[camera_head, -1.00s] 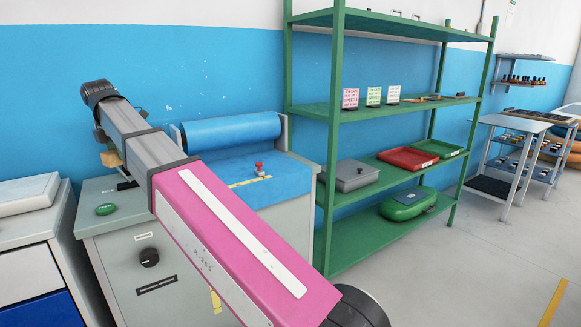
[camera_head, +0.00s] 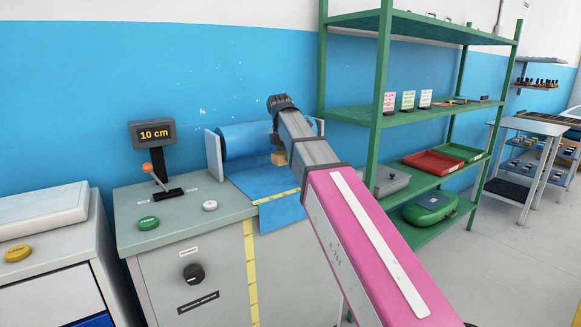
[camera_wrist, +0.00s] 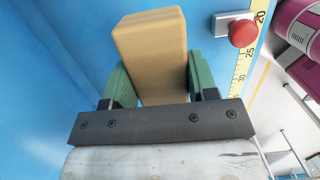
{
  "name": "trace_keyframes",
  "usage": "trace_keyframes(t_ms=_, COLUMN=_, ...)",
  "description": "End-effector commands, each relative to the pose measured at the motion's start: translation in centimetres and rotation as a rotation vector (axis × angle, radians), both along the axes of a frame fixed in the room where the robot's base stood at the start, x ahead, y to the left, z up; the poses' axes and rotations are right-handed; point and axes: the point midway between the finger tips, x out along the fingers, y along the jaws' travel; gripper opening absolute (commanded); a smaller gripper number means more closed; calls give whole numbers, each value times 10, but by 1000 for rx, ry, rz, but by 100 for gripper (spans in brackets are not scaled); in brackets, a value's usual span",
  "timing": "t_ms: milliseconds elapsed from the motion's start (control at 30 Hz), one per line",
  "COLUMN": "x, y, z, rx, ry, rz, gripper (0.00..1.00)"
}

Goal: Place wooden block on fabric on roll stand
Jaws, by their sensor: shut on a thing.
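The wooden block (camera_wrist: 150,45) is held between the green fingers of my gripper (camera_wrist: 157,80) in the wrist view. In the head view the block (camera_head: 279,158) shows just left of my arm, over the blue fabric (camera_head: 262,184) on the roll stand. The fabric runs from a blue roll (camera_head: 246,139) at the back and hangs over the stand's front edge. Whether the block touches the fabric cannot be told. My arm hides the right part of the stand.
A red knob (camera_wrist: 243,33) is beside a yellow ruler strip (camera_wrist: 238,75), right of the block. Left of the fabric are a 10 cm display (camera_head: 154,134), a lever (camera_head: 158,178) and a green button (camera_head: 148,223). Green shelving (camera_head: 378,110) stands right.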

Motion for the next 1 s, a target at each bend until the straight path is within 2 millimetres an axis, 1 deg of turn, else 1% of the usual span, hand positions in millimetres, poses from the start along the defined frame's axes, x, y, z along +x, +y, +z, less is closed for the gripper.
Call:
trace_keyframes(t_ms=33, x=2, y=-6, z=-4, rx=0, ry=1, rz=-2, gripper=26)
trace_keyframes(t_ms=100, x=4, y=-10, z=-7, rx=0, ry=1, rz=-1, gripper=26)
trace_keyframes(t_ms=267, x=5, y=-12, z=-13, rx=-1, ry=1, rz=0, gripper=26)
trace_keyframes(t_ms=533, x=5, y=-12, z=-46, rx=-1, ry=1, rz=0, gripper=26)
trace_keyframes(t_ms=600, x=5, y=-12, z=-49, rx=0, ry=0, rz=0, gripper=26)
trace_keyframes(t_ms=933, x=5, y=-12, z=-51, rx=-1, ry=1, rz=0, gripper=26)
trace_keyframes(t_ms=967, x=5, y=-12, z=-51, rx=-1, ry=1, rz=0, gripper=56)
trace_keyframes(t_ms=1000, x=5, y=-12, z=-51, rx=0, ry=0, rz=0, gripper=69)
